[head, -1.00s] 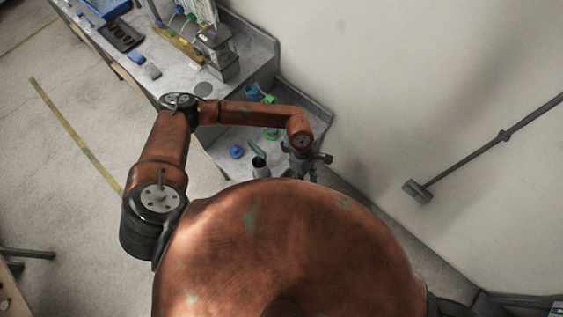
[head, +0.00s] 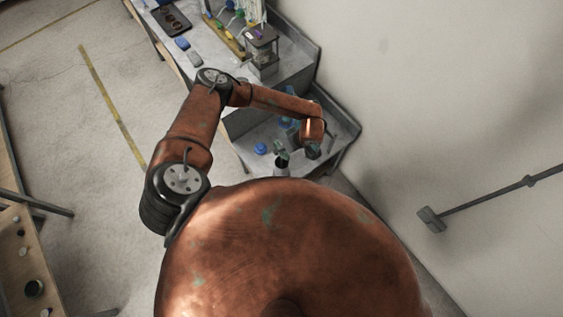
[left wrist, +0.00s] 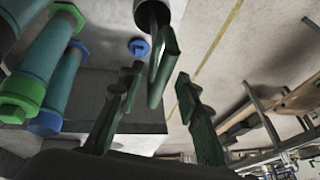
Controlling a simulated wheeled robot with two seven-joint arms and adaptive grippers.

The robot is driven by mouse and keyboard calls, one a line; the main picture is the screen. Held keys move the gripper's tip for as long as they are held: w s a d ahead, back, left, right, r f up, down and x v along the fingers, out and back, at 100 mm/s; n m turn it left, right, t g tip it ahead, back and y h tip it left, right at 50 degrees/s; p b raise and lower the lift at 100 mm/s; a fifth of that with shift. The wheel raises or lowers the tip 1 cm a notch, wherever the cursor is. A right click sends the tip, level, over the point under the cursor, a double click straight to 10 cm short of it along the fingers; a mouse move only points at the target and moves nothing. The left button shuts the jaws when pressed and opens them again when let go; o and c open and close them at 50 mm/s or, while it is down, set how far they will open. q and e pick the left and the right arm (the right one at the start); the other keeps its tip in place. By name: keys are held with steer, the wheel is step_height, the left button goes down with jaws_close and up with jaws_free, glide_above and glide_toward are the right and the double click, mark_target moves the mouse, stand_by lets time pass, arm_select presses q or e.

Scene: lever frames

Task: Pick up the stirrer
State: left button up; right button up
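The stirrer is a green paddle-like piece (left wrist: 166,58) in the left wrist view, standing tilted in a dark grey cup (left wrist: 150,12). It also shows in the head view (head: 281,147), sticking up from the cup (head: 281,169). My left gripper (left wrist: 157,86) is open, its two fingers apart on either side of the stirrer's free end; I cannot tell whether either touches it. In the head view the left gripper (head: 313,150) is just right of the stirrer, partly hidden by the arm. My right gripper is not in view.
Green- and blue-capped bottles (left wrist: 50,62) stand close on the left in the wrist view. A blue cap-like piece (head: 261,149) lies left of the cup. A lantern-like box (head: 262,48) and a dark tray (head: 172,19) are on the higher bench. A wall rises at the right.

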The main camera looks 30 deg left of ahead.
arm_select(q)
steer(key=shift+a+f, duration=0.1)
steer(key=shift+f, duration=0.25)
steer(key=shift+c, duration=0.3)
jaws_close()
